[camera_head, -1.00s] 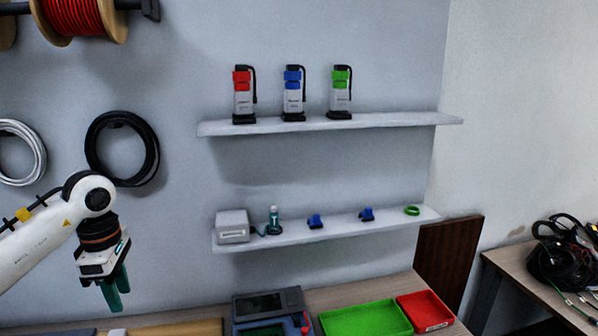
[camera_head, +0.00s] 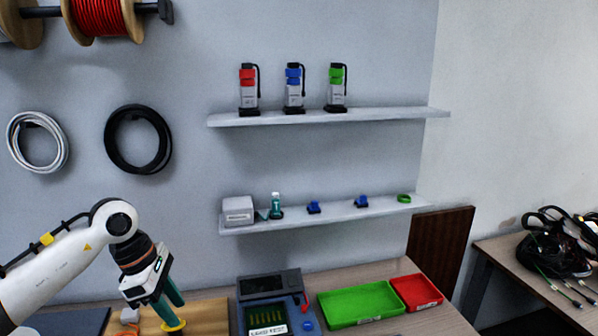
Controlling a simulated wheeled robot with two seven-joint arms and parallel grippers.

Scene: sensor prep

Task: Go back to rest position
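My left arm comes in from the lower left. My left gripper (camera_head: 172,306) points down and to the right, with two teal fingers a little apart. It is over the light wooden board on the table. A yellow piece (camera_head: 173,326) shows at the fingertips near the bottom edge; I cannot tell whether they touch it, but nothing is seen held between the fingers. My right gripper is not in view.
A device with a dark screen (camera_head: 268,285), a green tray (camera_head: 362,303) and a red tray (camera_head: 416,292) stand on the table. The upper shelf (camera_head: 390,114) holds three banded devices; the lower shelf (camera_head: 335,217) holds small parts. A black cable coil (camera_head: 111,140) hangs on the wall.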

